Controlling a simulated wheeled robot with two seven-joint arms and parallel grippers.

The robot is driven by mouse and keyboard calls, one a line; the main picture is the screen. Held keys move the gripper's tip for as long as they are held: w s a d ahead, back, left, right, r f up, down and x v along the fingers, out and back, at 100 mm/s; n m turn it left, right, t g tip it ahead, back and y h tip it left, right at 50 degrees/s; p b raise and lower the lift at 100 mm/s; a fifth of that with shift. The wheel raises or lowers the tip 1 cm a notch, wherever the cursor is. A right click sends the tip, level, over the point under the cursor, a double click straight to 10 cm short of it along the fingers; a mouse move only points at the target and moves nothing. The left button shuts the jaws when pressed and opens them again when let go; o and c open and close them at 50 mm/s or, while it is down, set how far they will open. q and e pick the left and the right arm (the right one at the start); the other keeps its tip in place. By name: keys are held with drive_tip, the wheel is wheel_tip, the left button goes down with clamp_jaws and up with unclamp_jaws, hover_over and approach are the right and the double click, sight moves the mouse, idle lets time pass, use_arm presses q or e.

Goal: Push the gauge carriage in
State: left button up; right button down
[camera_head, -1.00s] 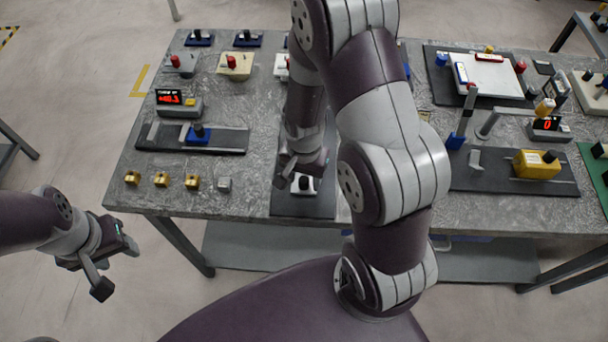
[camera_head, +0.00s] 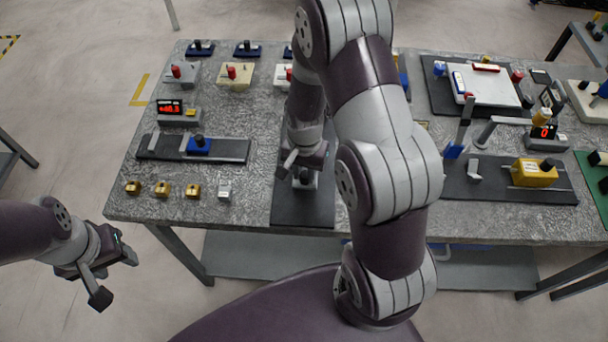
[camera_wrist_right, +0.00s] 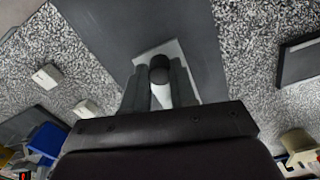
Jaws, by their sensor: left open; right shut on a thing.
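A pale block with a black knob, which I take for the gauge carriage (camera_head: 306,184), sits on a long dark mat (camera_head: 303,211) in the head view. My right gripper (camera_head: 301,168) is over the block, partly hiding it. In the right wrist view the fingers (camera_wrist_right: 159,84) are closed on the black knob (camera_wrist_right: 159,70), with the pale block (camera_wrist_right: 147,58) beneath. Another carriage, blue with a black knob (camera_head: 198,144), stands on a dark rail to the left. My left gripper (camera_head: 116,277) is open and empty, off the table's left front corner.
A red-lit display (camera_head: 169,107) stands behind the blue carriage. Several small brass and silver blocks (camera_head: 163,189) line the front left of the table. A yellow block (camera_head: 533,174) sits on a dark plate at right. My right arm hides the table's middle.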

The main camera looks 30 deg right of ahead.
drive_tip(key=shift+w+r, duration=0.15)
drive_tip(key=shift+w, duration=0.05)
drive_tip(key=c, duration=0.9)
unclamp_jaws()
drive_tip(key=shift+d, duration=0.15)
wheel_tip(320, 180, up, 12)
drive_tip(key=shift+r, duration=0.25)
